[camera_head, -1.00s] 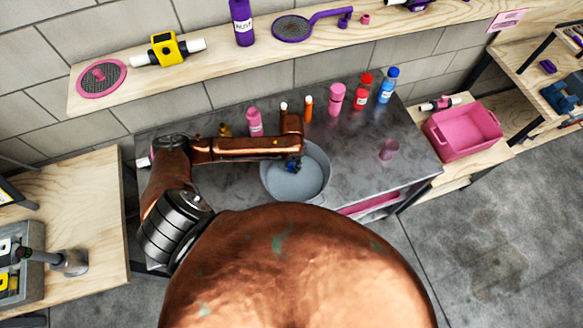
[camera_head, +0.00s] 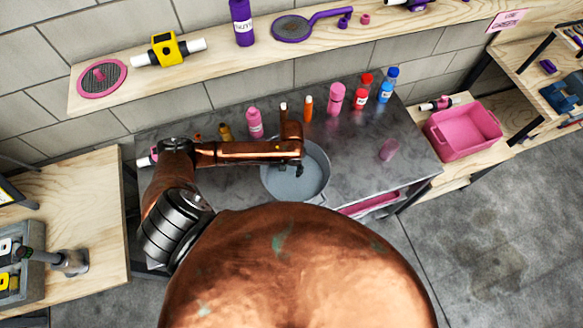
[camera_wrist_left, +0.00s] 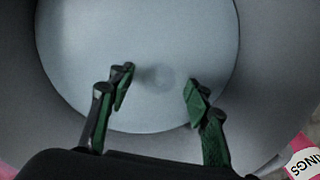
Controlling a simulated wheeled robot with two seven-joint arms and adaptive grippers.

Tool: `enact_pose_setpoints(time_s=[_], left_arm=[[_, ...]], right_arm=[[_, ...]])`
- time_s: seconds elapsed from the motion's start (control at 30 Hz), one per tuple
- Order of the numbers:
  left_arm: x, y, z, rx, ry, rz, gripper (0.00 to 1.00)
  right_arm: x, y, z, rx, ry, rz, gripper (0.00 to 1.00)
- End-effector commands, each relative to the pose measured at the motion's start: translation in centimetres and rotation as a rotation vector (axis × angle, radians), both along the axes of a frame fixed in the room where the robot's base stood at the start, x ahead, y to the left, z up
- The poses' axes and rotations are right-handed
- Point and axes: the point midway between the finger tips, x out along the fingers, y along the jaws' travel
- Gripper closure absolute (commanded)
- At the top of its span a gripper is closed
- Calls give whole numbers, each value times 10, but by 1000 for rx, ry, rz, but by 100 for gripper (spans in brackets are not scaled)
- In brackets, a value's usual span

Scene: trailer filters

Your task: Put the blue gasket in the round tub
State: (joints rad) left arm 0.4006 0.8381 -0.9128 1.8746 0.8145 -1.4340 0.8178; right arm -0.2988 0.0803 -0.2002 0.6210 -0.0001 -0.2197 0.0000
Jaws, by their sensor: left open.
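The round tub (camera_head: 308,187) is a grey, open bowl on the dark workbench. My left gripper (camera_head: 299,168) reaches in from the left and is over the tub. In the left wrist view, the gripper's green-padded fingers (camera_wrist_left: 159,83) are spread apart with nothing between them. The pale tub floor (camera_wrist_left: 165,115) lies beyond them and shows only a faint round mark. The blue gasket does not show in either current view; I cannot tell where it lies. My right gripper is not in view.
Behind the tub stand a pink bottle (camera_head: 255,122), an orange bottle (camera_head: 307,108), a larger pink bottle (camera_head: 335,98), and red and blue ones. The bench between tub and cup is clear.

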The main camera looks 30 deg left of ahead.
Motion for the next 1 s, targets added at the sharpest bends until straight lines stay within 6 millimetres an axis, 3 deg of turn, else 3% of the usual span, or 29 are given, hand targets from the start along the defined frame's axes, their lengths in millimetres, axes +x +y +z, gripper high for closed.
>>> enact_pose_setpoints(time_s=[0.33, 0.8, 1.0], left_arm=[[1, 1, 11, 1, -1, 1, 55], [1, 0, 102, 1, -3, -1, 55], [0, 0, 120, 0, -1, 0, 55]], right_arm=[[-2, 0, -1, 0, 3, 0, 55], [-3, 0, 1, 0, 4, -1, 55], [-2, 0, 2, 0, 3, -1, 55]])
